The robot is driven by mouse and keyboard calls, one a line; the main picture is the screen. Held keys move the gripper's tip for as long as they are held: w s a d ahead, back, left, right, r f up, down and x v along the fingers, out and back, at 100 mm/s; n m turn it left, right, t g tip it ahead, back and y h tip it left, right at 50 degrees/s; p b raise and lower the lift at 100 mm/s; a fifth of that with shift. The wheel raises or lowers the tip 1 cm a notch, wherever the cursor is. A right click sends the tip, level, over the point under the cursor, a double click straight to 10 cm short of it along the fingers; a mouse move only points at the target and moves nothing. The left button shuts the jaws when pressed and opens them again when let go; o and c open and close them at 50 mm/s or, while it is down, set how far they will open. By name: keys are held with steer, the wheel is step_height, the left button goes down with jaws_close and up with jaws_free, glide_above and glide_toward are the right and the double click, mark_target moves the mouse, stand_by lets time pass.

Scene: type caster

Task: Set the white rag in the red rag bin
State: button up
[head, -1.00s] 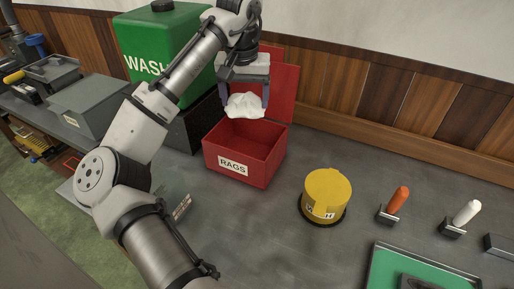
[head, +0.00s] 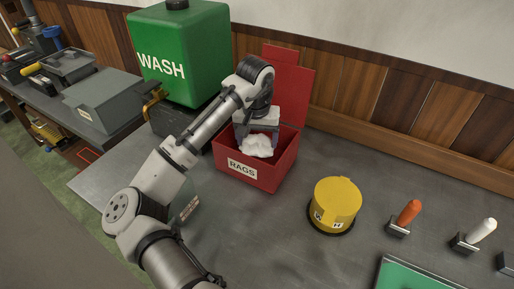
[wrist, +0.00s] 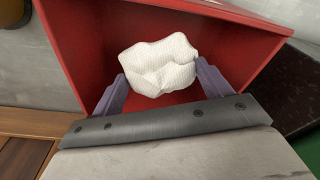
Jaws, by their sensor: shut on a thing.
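The white rag (head: 257,146) is a crumpled cloth held between the two fingers of my gripper (head: 257,138). In the head view it is inside the opening of the red rag bin (head: 250,177), below the rim level of the raised lid. The bin is labelled RAGS and its lid (head: 288,85) stands open at the back. In the wrist view the rag (wrist: 160,65) sits between the purple fingers of my gripper (wrist: 160,84), with the red bin walls (wrist: 75,50) around it. Whether the rag touches the bin floor cannot be told.
A green WASH container (head: 185,60) stands behind my arm on the left. A yellow round can (head: 337,200) stands right of the bin. Orange (head: 409,212) and white (head: 482,230) handled tools stand farther right. The bench between the bin and the can is clear.

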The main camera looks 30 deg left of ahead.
mark_target(257, 151)
steer(key=shift+f+p, duration=0.4)
steer(key=shift+f, duration=2.05)
steer(key=o, duration=0.9)
steer(key=shift+f, duration=0.15)
steer(key=shift+o, duration=0.2)
steer(key=r+b, duration=0.1)
steer(key=r, duration=0.3)
steer(key=s+r, duration=0.1)
steer(key=r, duration=0.3)
steer(key=r+b, duration=0.1)
steer(key=r, duration=0.3)
steer(key=shift+s+d+r+b, duration=0.15)
steer(key=shift+d+b, duration=0.2)
